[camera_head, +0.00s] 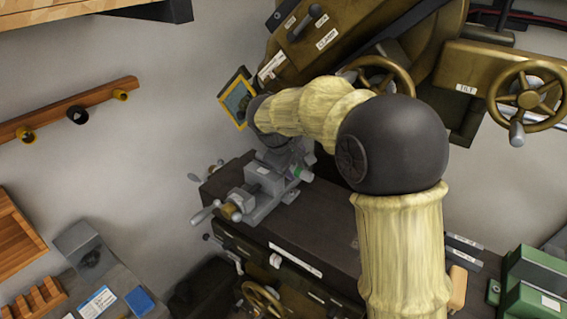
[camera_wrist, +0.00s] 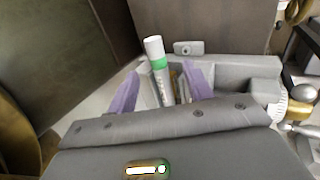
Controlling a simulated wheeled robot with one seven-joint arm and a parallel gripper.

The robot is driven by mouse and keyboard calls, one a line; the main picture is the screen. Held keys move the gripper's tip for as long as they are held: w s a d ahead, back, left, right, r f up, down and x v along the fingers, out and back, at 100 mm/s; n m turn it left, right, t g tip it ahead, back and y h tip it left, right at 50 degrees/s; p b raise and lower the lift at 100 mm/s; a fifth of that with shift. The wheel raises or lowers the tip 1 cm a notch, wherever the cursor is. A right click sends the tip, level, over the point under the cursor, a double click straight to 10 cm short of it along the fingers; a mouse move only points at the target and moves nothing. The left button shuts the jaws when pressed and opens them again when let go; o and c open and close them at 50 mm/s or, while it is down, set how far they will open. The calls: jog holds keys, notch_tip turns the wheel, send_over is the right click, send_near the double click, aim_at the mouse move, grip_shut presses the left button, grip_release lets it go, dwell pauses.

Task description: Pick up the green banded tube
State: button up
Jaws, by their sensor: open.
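The green banded tube (camera_wrist: 158,66) is white with a green band and shows in the wrist view, standing tilted between my two purple fingers. My gripper (camera_wrist: 163,73) is open, with one finger to each side of the tube. Gaps show beside the tube, and its lower part is partly hidden behind my gripper's body. A grey vise (camera_wrist: 245,69) lies around and behind it. In the head view, a small green and white piece of the tube (camera_head: 298,172) shows at the vise (camera_head: 262,184), below my arm. My fingers are not clear there.
The vise sits on a dark bench (camera_head: 315,225), with its handle (camera_head: 205,211) sticking out left. A large brass-coloured machine with a handwheel (camera_head: 527,98) stands behind and right. A framed picture (camera_head: 238,98) is close to my wrist. The bench right of the vise is clear.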

aim_at(302, 172)
jog(key=shift+x, duration=0.9)
jog(key=shift+w, duration=0.1)
jog(key=p+x, duration=0.1)
jog(key=x, duration=0.1)
jog(key=p+x, duration=0.1)
jog(key=x, duration=0.1)
jog(key=shift+w+d+r+p, duration=0.1)
jog(key=shift+w+r+p, duration=0.05)
jog(key=shift+w+p, duration=0.15)
jog(key=shift+w+d+f, duration=0.15)
jog(key=shift+w+f, duration=0.05)
jog(key=shift+f, duration=0.3)
jog(key=shift+c, duration=0.4)
grip_shut()
